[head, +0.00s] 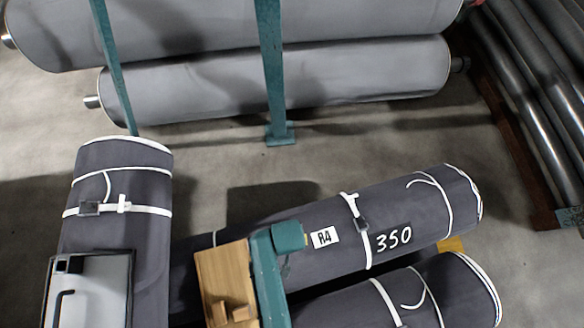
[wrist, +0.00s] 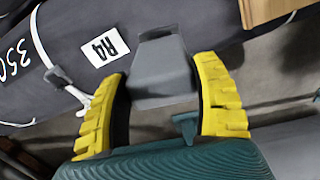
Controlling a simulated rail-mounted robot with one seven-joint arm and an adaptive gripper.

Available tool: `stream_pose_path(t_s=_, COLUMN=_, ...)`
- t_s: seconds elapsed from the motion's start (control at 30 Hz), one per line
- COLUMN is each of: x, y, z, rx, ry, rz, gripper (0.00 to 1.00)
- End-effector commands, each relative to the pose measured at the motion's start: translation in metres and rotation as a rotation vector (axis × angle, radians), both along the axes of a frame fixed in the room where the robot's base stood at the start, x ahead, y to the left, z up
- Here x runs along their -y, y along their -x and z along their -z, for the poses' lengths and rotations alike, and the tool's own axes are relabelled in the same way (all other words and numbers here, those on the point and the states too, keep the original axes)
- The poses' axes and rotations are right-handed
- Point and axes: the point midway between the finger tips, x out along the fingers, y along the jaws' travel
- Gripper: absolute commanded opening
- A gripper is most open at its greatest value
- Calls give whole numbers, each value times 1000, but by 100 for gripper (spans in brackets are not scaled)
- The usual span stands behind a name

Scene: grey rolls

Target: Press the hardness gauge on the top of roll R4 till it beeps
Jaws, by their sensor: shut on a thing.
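Roll R4 (head: 410,212) is a dark wrapped roll lying slantwise in the head view, with a white R4 label (head: 324,237) and "350" written on it. In the wrist view, roll R4 (wrist: 75,20) crosses the upper left, label included. My gripper (wrist: 163,92) has yellow ribbed fingers shut on a grey block, the hardness gauge (wrist: 162,72). The gauge overlaps the roll's edge in this view, beside the label. Whether it touches the roll cannot be told. The head view does not show the fingers or gauge clearly; a teal part covers that stretch of the roll.
A wooden block (head: 228,280) stands left of the label. Another dark roll (head: 118,215) is at left, and one (head: 440,290) lies in front of R4. Large grey rolls (head: 280,80) hang behind among teal posts (head: 272,70). Bare floor lies between them.

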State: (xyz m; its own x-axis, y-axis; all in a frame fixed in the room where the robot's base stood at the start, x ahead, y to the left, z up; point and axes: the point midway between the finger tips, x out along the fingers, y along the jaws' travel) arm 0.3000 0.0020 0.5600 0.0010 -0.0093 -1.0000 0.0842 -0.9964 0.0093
Motion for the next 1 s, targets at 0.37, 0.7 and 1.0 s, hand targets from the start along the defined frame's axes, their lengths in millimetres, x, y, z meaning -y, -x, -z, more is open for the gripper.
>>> stream_pose_path(t_s=0.37, x=1, y=12, z=16, rx=5, ry=0, rz=-9, gripper=33)
stream_pose_path(t_s=0.7, x=2, y=15, z=36, rx=1, ry=1, rz=-8, gripper=33)
stream_pose_path(t_s=1.0, x=1, y=14, z=69, rx=3, ry=0, rz=-8, gripper=33)
